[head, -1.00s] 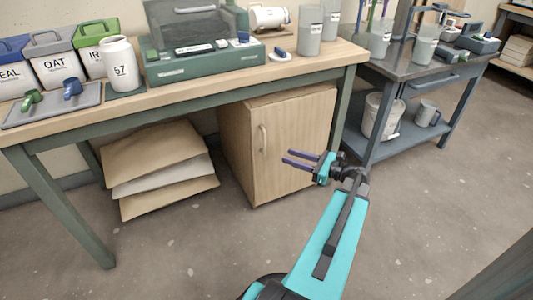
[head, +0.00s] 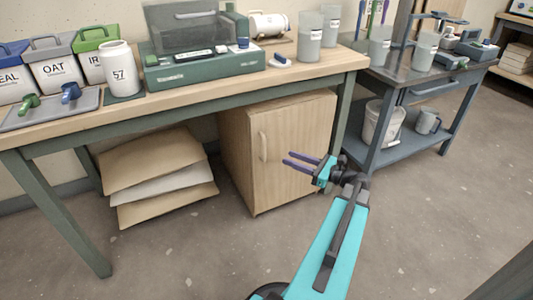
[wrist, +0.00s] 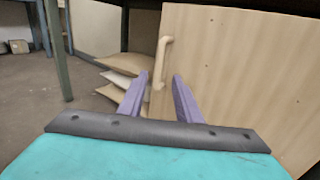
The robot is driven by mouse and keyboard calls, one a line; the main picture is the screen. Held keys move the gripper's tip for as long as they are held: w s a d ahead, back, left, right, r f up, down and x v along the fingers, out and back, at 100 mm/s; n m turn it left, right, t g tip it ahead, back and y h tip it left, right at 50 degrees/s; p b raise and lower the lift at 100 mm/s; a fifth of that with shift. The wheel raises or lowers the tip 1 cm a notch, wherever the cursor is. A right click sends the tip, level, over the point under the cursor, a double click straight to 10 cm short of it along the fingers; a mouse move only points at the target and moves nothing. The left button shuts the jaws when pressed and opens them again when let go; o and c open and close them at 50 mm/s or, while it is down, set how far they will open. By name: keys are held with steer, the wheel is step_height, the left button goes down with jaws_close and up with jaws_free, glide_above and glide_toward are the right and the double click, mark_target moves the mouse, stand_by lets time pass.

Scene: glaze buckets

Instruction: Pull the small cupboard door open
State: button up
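The small wooden cupboard stands under the workbench, and its door (head: 293,155) is shut. A pale vertical handle (head: 263,146) sits near the door's left edge. My gripper (head: 287,160) has two purple fingers, which are apart and empty, and it is in front of the door, to the right of the handle in the head view. In the wrist view the handle (wrist: 160,62) shows upright beyond the fingertips and between them, nearer the left one. The fingers do not appear to touch it.
The workbench (head: 190,98) spans above the cupboard, with its green legs on either side. Stacked sacks (head: 160,175) lie on the floor left of the cupboard. A grey cart (head: 410,138) with a bucket (head: 383,122) stands at right. The floor before the door is clear.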

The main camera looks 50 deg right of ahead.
mark_target(268, 150)
steer(key=b+x, duration=0.3)
steer(key=x, duration=0.8)
steer(key=shift+b, duration=0.35)
